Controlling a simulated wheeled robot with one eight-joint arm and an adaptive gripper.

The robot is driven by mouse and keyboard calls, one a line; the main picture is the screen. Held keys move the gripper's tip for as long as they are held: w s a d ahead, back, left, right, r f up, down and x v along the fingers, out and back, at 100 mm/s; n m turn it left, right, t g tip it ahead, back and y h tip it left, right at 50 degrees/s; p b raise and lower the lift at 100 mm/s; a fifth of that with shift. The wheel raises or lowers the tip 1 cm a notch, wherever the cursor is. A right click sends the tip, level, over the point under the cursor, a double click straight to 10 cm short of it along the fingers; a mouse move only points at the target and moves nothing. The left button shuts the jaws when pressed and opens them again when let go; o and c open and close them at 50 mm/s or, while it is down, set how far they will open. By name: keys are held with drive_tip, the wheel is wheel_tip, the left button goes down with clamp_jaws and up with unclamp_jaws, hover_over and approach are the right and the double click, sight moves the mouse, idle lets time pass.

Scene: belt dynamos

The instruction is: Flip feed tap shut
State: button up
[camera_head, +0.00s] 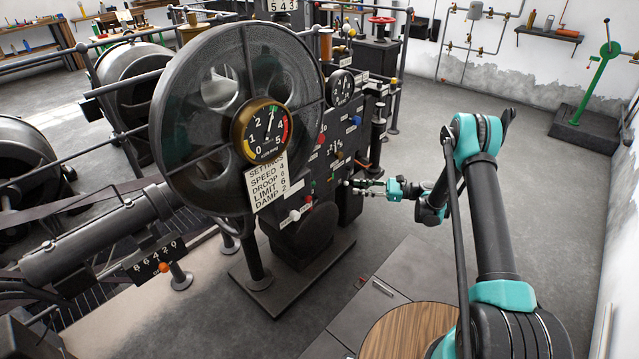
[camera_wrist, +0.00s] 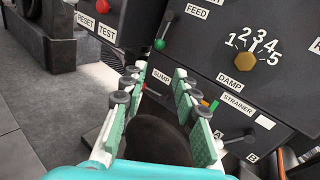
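In the wrist view a short lever with a green knob (camera_wrist: 160,43) hangs down beside the FEED label (camera_wrist: 197,11) on the dark panel. It appears to be the feed tap; its handle tilts down and slightly left. My gripper (camera_wrist: 155,80) is below the knob, its two teal-padded fingers spread apart with nothing held. In the head view my gripper (camera_head: 358,184) is at the right side of the machine's panel. The feed lever cannot be made out clearly there.
A red-tipped SUMP lever (camera_wrist: 151,91) shows between my fingers, and a STRAINER label (camera_wrist: 238,104) sits to their right. A DAMP dial knob (camera_wrist: 237,60) is up right. A large handwheel (camera_head: 180,120) stands left of the panel.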

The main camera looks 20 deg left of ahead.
drive_tip(key=s+a, duration=0.3)
drive_tip(key=a, duration=1.3)
drive_tip(key=shift+s+a, duration=0.2)
drive_tip(key=shift+a, duration=0.2)
clamp_jaws()
